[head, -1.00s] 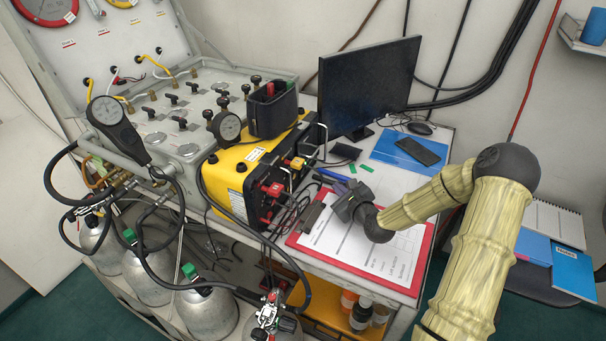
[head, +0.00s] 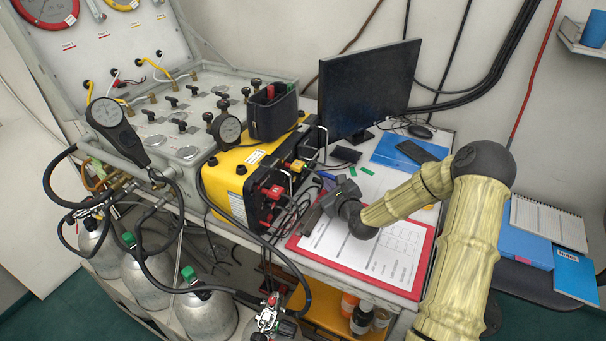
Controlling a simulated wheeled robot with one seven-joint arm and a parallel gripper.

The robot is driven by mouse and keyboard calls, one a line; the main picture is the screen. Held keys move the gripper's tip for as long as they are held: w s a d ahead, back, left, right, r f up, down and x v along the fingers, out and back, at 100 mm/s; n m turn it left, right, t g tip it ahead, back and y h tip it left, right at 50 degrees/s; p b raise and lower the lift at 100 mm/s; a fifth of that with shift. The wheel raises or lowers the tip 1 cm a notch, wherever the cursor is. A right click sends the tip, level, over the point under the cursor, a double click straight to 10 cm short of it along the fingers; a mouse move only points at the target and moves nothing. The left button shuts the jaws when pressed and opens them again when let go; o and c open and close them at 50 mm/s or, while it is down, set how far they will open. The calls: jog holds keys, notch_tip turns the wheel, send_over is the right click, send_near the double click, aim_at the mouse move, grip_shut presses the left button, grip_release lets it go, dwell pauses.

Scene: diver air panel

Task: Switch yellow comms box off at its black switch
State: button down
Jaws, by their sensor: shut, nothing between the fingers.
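The yellow comms box (head: 232,172) stands on the bench beside the grey air panel, its dark front face (head: 262,208) turned toward my arm. Red and yellow connectors and metal handles stick out of that face. I cannot make out the black switch among them. My gripper (head: 318,208) is shut and empty, a short way right of the front face, above the red clipboard. The fingertips are small and dark here, and I cannot tell whether they touch anything.
A red clipboard (head: 417,283) with paper lies under my gripper. A monitor (head: 368,88) stands behind, with a phone (head: 417,151) and blue folder nearby. A black bin (head: 273,114) sits on the comms box. Black hoses and grey cylinders (head: 207,314) crowd the front left.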

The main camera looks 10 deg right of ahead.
jog(key=shift+w+a+r, duration=0.15)
jog(key=shift+w+a, duration=0.5)
jog(key=shift+a, duration=0.3)
jog(key=shift+w+a+r, duration=0.1)
jog(key=shift+w+a, duration=0.5)
jog(key=shift+a, duration=0.3)
jog(key=shift+a, duration=0.1)
dwell(0.5)
jog(key=shift+w+a, duration=0.2)
jog(key=shift+a, duration=0.05)
jog(key=shift+w+a+r, duration=0.1)
jog(key=shift+w+a, duration=0.05)
jog(key=shift+a, duration=0.1)
dwell(0.8)
jog(key=shift+d, duration=0.1)
jog(key=shift+s+d, duration=0.4)
jog(key=shift+d, duration=0.15)
jog(key=shift+s+d+f, duration=0.2)
jog(key=shift+s+d, duration=0.5)
jog(key=shift+d, duration=0.35)
jog(key=shift+s+d+f, duration=0.2)
jog(key=shift+s+d, duration=0.5)
jog(key=shift+d, duration=0.3)
